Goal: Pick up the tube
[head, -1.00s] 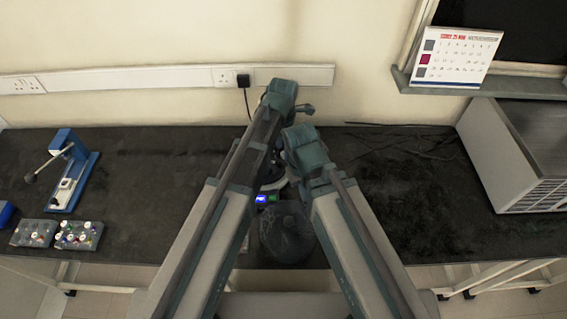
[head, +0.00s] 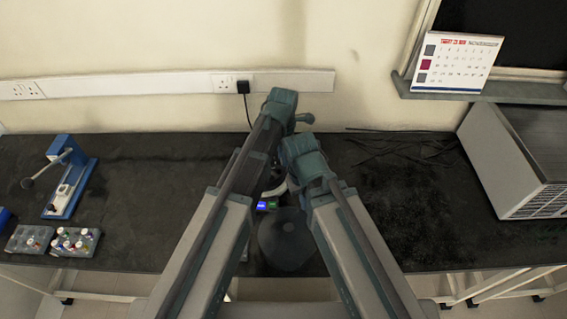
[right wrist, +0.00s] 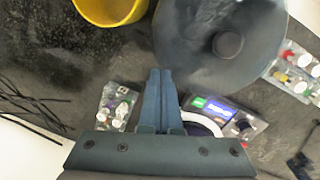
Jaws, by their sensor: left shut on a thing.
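My left arm reaches up the middle of the head view, and its end part (head: 304,118) shows small beside its top joint. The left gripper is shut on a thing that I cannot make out. My right gripper (right wrist: 158,75) shows in the right wrist view with its fingers together and nothing seen between them. Tubes with coloured caps stand in two racks (head: 29,239) (head: 66,250) at the left of the bench. A small rack with white-capped tubes (right wrist: 117,106) lies beside my right fingers. Which tube is meant cannot be told.
A centrifuge with a round dark lid (right wrist: 190,45) and a lit display (right wrist: 214,108) stands between my arms. A yellow cup (right wrist: 112,10) is near it. A blue lever device (head: 70,180) stands left, a grey box (head: 515,160) right. The right-middle bench is mostly clear.

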